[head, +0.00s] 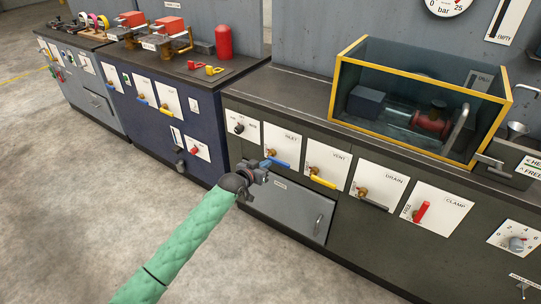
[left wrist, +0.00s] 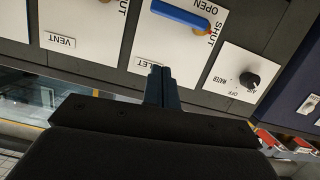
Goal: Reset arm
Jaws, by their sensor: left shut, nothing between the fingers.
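My left arm, in a green sleeve, reaches in from the bottom of the head view. Its gripper (head: 262,172) is in front of the INLET panel (head: 277,146), close to the blue lever (head: 275,162). In the left wrist view the dark fingertips (left wrist: 161,73) are together with nothing between them. The blue lever (left wrist: 181,13) lies just beyond them there, at the top of the picture. Whether the gripper touches the panel cannot be told. A red flanged spool (head: 432,121) sits inside the yellow-framed glass box (head: 421,145). My right gripper is not in view.
The dark bench front carries a yellow VENT lever (head: 323,182), a dark DRAIN lever (head: 373,202) and a red CLAMP lever (head: 422,212). A black knob (left wrist: 249,80) is beside the INLET panel. The grey floor (head: 90,200) at left is clear.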

